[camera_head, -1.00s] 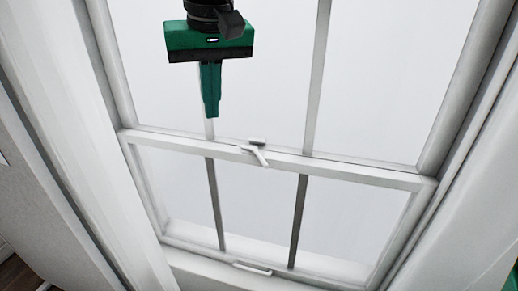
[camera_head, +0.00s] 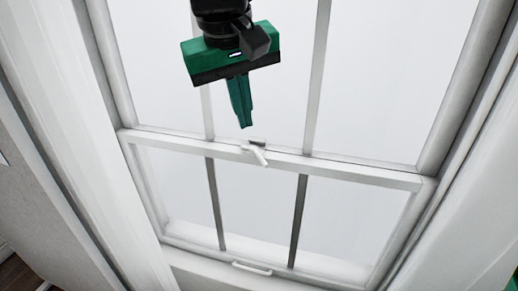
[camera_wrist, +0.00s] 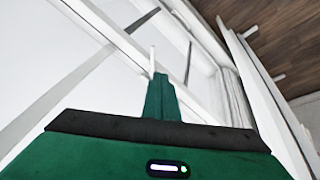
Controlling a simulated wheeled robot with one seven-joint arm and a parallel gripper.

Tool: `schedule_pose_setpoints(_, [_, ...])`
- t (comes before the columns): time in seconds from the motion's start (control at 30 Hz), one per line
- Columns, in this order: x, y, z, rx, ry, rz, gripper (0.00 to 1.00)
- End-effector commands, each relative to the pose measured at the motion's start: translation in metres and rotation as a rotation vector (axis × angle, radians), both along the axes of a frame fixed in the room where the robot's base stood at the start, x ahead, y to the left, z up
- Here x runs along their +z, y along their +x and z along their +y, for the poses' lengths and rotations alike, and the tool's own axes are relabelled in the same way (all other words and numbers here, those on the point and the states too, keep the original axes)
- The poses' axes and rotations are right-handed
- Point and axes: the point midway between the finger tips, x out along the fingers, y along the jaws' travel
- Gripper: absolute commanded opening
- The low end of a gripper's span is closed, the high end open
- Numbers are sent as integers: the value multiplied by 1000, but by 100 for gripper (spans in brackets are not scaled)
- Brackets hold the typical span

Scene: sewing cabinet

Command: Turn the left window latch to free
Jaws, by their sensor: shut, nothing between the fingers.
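The window latch (camera_head: 257,153) is a small white lever on the middle rail of the window, with its arm angled down to the right in the head view. Only one latch shows on this rail. My green gripper (camera_head: 246,127) is shut and empty, its fingertips just above and slightly left of the latch in the picture. I cannot tell whether they touch it. In the wrist view, my shut fingers (camera_wrist: 160,76) point at a thin white piece (camera_wrist: 153,58), which seems to be the latch lever, just beyond the tips.
The white sash rail (camera_head: 350,172) runs across the window. A white pull handle (camera_head: 252,268) sits on the bottom rail. Thin vertical bars divide the panes, and the thick frame (camera_head: 120,190) stands at the left. Brown wooden floor (camera_wrist: 265,45) shows in the wrist view.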

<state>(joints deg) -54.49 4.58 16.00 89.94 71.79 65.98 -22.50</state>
Motion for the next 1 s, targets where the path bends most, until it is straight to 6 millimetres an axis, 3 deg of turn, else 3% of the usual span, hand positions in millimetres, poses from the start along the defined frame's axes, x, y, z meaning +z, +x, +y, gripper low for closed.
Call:
schedule_pose_setpoints(0.6, [-83,30,-15,-2,-1,0,0])
schedule_pose_setpoints(0.8, [-99,34,-24,-2,-1,1,0])
schedule_pose_setpoints(1.0, [-102,35,-25,-2,2,0,0])
